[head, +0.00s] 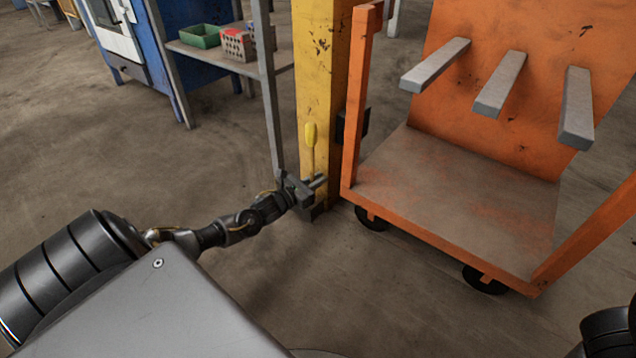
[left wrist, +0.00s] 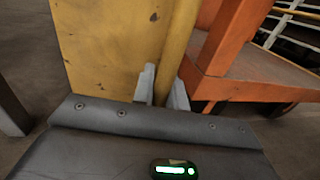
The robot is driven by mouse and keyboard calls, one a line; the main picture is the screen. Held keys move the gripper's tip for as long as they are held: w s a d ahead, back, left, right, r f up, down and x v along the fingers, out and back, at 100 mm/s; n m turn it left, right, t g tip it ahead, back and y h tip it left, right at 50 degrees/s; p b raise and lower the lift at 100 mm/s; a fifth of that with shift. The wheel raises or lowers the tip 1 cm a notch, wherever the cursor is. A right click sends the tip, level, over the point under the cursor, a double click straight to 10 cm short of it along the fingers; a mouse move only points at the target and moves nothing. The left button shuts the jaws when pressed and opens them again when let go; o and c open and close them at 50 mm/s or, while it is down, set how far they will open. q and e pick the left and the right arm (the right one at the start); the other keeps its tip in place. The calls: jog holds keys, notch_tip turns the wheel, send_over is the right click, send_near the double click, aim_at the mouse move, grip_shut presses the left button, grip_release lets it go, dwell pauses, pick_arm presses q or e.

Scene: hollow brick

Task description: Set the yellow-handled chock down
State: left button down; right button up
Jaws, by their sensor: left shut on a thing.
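The yellow-handled chock shows mainly as its upright yellow handle (head: 310,136) in the head view, with a thicker grip at the top. In the left wrist view the yellow handle (left wrist: 176,42) runs down between the two grey fingers. My left gripper (head: 312,184) is shut on this handle, low on its shaft, in front of the yellow post. The chock's block is mostly hidden behind and below the gripper; I cannot tell whether it touches the floor. My right gripper is out of view.
A scuffed yellow post (head: 318,70) stands right behind the handle. An orange cart (head: 450,205) with grey arms and black wheels stands close on the right. Floor at left is clear.

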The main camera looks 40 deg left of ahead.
aim_at(313, 211)
pick_arm(q)
jog(key=shift+w+a+f+b, duration=0.15)
jog(key=shift+a+f+b, duration=0.05)
jog(key=shift+f+b, duration=0.65)
jog(key=shift+w+a+f+b, duration=0.1)
jog(key=shift+a+f+b, duration=0.1)
jog(key=shift+f+b, duration=0.65)
jog(key=shift+f+p, duration=0.1)
jog(key=shift+p, duration=0.2)
jog(key=shift+f, duration=0.1)
jog(key=c, duration=1.8)
grip_release()
jog(key=shift+f, duration=0.2)
jog(key=o, duration=0.4)
jog(key=shift+r, duration=0.1)
